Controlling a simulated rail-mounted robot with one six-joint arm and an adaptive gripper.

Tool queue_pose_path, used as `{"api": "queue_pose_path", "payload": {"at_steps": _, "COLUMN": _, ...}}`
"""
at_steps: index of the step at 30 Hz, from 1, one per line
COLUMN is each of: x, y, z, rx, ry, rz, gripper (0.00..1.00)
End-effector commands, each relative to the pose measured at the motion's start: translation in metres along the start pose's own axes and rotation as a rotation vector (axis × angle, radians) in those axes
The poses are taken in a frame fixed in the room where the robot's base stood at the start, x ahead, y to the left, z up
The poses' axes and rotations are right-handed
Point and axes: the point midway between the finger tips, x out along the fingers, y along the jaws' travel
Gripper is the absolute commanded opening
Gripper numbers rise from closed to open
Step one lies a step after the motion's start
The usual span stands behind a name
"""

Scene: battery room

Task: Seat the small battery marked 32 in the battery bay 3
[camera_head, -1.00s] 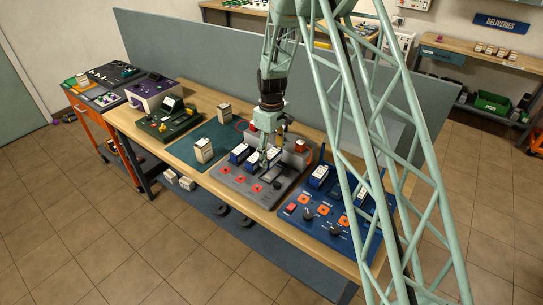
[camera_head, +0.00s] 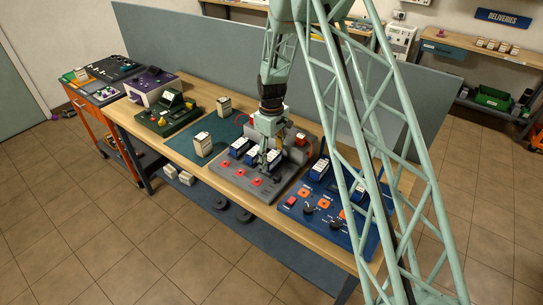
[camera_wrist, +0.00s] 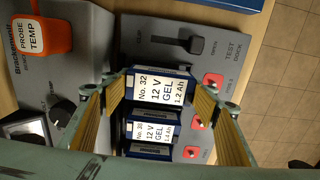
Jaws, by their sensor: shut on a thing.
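The small battery marked 32 (camera_wrist: 160,88) is blue with a white label reading "No. 32, 12 V, GEL, 1.2 Ah". My gripper (camera_wrist: 160,95) is shut on it, one yellow-padded finger on each side. In the head view my gripper (camera_head: 270,160) is low over the grey test dock (camera_head: 232,183), at its right-hand bay. In the wrist view the battery lies level with the red button beside the bay 3 marking (camera_wrist: 228,88). Its lower part is hidden, so I cannot tell whether it is fully down in the bay.
Another blue battery (camera_wrist: 152,131) stands close beside it. A dark lever (camera_wrist: 195,45) lies on the dock past the battery, and an orange temperature probe block (camera_wrist: 42,37) is at upper left. A blue panel (camera_head: 325,215) stands right of the dock. Cream batteries (camera_head: 203,144) stand on the mat.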

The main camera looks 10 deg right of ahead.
Motion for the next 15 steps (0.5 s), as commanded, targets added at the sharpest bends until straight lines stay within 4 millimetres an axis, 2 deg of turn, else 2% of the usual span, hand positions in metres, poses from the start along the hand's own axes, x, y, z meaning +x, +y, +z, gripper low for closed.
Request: {"api": "queue_pose_path", "payload": {"at_steps": 15, "x": 0.0072, "y": 0.0004, "z": -0.0005, "rx": 0.0, "ry": 0.001, "rz": 0.001, "gripper": 0.35}}
